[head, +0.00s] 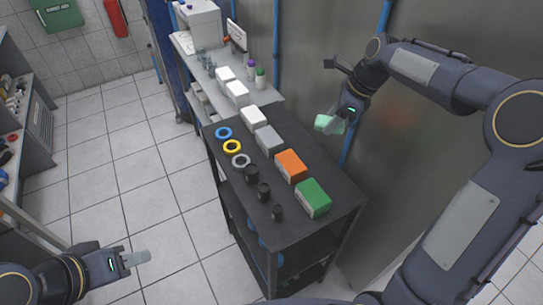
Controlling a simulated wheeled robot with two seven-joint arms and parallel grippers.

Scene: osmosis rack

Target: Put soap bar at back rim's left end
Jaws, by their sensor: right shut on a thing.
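The soap bar, a pale mint-green block (321,123), is held in the air by my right gripper (331,124), which is shut on it. It is above and beyond the back edge of the black rack top (335,180), in front of the metal wall. Part of the bar is hidden by the gripper fingers. My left gripper (138,257) is low at the left, over the floor and away from the rack.
On the rack top stand white, grey (269,138), orange (291,165) and green (313,196) boxes, blue, yellow (232,147) and grey rings, and black cylinders (264,192). A bench (265,98) with white boxes and bottles adjoins it. A blue pipe (348,150) runs behind the rack.

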